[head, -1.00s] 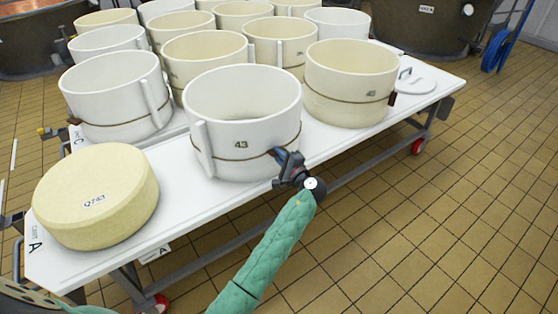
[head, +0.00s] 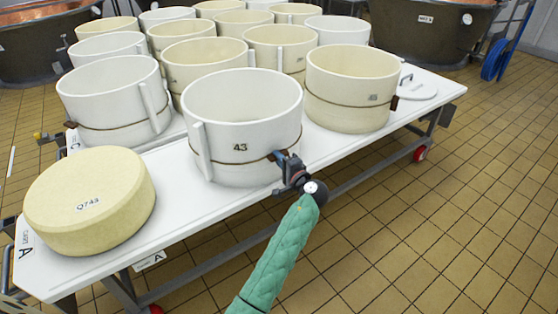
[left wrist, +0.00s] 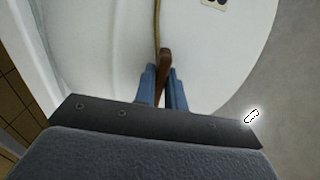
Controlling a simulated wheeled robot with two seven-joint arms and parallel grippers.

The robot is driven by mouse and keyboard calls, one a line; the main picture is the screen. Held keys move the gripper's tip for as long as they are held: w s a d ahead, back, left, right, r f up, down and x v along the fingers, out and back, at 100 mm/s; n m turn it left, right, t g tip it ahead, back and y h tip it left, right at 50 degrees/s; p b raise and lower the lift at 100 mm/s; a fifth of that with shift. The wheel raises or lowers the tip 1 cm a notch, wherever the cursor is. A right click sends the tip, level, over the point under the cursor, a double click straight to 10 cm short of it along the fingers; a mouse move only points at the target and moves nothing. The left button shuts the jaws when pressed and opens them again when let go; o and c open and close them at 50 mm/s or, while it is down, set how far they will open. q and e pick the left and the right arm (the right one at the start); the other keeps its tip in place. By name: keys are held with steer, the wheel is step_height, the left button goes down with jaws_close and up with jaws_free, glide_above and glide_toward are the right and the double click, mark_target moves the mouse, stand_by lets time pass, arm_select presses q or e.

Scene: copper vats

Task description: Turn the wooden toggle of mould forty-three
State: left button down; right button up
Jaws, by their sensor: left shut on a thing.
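Mould forty-three (head: 240,120) is a white hoop with a "43" label and a brown cord around its lower part, upright at the cart's front edge. My left gripper (head: 281,158) is at its right side, low, by the cord. In the left wrist view the wooden toggle (left wrist: 165,62) is a brown peg standing between the two blue fingers of my left gripper (left wrist: 164,85), which are shut on it. The cord runs up the mould's white wall (left wrist: 210,60) from the toggle. My right gripper is not in view.
A cheese wheel (head: 88,200) labelled Q743 lies left on the white cart top (head: 170,215). A cream mould (head: 350,88) stands close at the right, and several more stand behind. The tiled floor (head: 440,210) at the right is clear.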

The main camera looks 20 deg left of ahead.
arm_select(q)
steer(key=c, duration=1.5)
jaws_free()
steer(key=shift+o, duration=0.2)
steer(key=v, duration=0.7)
steer(key=shift+s+d, duration=0.25)
steer(key=shift+d, duration=0.05)
